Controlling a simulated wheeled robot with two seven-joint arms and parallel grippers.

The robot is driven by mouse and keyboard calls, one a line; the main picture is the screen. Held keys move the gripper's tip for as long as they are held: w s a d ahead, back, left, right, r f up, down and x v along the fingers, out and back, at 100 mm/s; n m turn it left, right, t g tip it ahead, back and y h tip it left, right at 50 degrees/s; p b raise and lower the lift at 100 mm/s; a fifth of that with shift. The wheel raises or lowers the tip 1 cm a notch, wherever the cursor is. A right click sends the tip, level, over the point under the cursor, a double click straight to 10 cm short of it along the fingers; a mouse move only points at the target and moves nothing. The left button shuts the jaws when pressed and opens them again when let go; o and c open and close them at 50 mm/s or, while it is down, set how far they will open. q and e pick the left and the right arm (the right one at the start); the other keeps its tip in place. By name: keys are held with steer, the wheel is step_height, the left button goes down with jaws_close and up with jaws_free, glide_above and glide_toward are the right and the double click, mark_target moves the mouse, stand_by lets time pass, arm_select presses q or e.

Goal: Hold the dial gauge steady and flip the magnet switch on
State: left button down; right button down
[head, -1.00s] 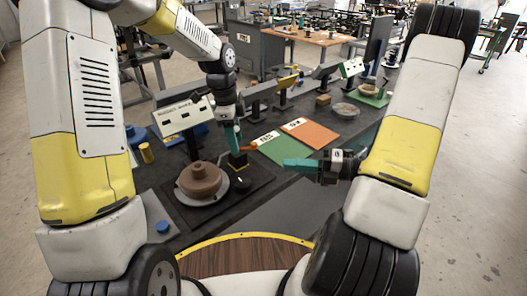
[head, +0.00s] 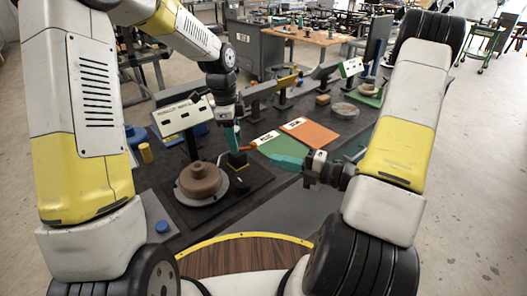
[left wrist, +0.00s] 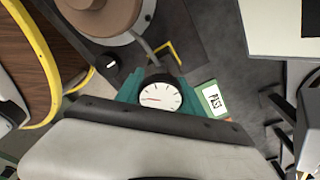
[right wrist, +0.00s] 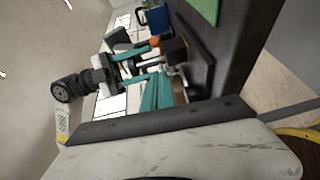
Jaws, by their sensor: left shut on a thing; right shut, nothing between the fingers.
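The dial gauge (left wrist: 160,93), with a white round face and dark rim, sits between the teal fingers of my left gripper (left wrist: 160,95). The left gripper (head: 233,140) is shut on it above the black mat. A black block (head: 238,160), seemingly the magnet base, stands just below it. In the left wrist view, a dark knob with a white mark (left wrist: 111,63), possibly the magnet switch, shows on the mat. My right gripper (head: 280,160) is shut and empty, to the right of the block and apart from it. Its teal fingers (right wrist: 158,92) point toward the block in the right wrist view.
A brown stepped part (head: 200,180) sits on a round metal plate on the mat (head: 252,188). A green panel (head: 285,150) and an orange panel (head: 310,132) lie behind. A white sign (head: 183,114) stands to the left. Bench space before my right gripper is clear.

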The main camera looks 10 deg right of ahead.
steer(key=x, duration=0.4)
steer(key=shift+s, duration=0.1)
steer(key=w, duration=0.2)
steer(key=shift+w+a, duration=0.2)
steer(key=shift+w, duration=0.1)
steer(key=shift+w+a+f, duration=0.1)
steer(key=shift+w+a, duration=0.05)
steer(key=shift+w, duration=0.55)
